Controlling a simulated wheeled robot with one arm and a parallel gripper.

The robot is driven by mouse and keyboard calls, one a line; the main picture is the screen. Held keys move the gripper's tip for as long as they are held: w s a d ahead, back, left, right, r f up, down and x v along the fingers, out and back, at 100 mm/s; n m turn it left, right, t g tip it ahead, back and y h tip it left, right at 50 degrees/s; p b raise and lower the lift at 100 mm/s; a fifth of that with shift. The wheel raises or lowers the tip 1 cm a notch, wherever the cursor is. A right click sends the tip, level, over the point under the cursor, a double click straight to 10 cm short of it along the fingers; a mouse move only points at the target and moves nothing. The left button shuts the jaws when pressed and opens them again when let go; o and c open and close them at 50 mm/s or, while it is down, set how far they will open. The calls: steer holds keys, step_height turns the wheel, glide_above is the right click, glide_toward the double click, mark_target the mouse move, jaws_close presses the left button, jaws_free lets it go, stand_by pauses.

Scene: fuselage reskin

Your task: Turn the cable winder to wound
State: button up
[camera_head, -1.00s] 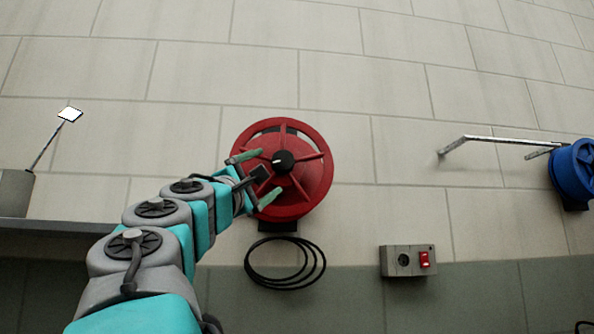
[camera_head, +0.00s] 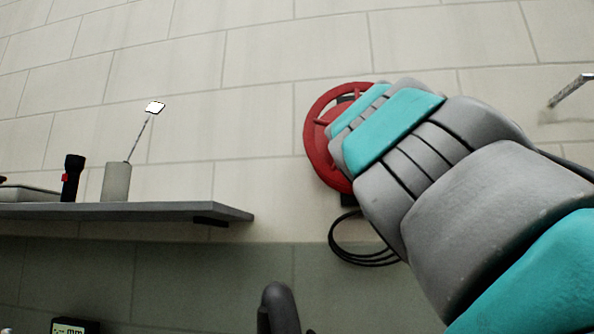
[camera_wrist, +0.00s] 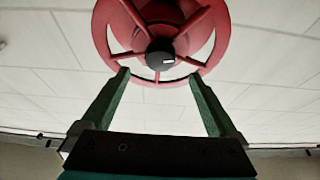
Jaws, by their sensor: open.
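The red cable winder (camera_head: 320,140) is on the wall in the head view, its right part hidden behind my arm. In the wrist view the winder (camera_wrist: 110,45) fills the top middle, with red spokes, a red rim and a black central knob (camera_wrist: 160,54) bearing a short white mark. My gripper (camera_wrist: 160,76) is open, with its two green fingers spread apart. In the picture its tips lie to the left and right below the knob, over the lower rim. Nothing shows between the fingers except the winder behind; I cannot tell whether they touch it. The head view hides the gripper.
Black cable loops (camera_head: 360,247) hang below the winder, partly behind my arm. At left, a grey shelf (camera_head: 120,211) carries a black flashlight (camera_head: 72,178) and a grey holder (camera_head: 116,182) with a thin white-tipped rod. A metal bar (camera_head: 570,90) shows at far right.

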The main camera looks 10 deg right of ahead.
steer(key=p+x, duration=0.2)
steer(key=x, duration=0.5)
steer(key=shift+p, duration=0.4)
steer(key=shift+w, duration=0.1)
steer(key=shift+c, duration=0.4)
steer(key=c, duration=1.3)
steer(key=shift+n, duration=0.3)
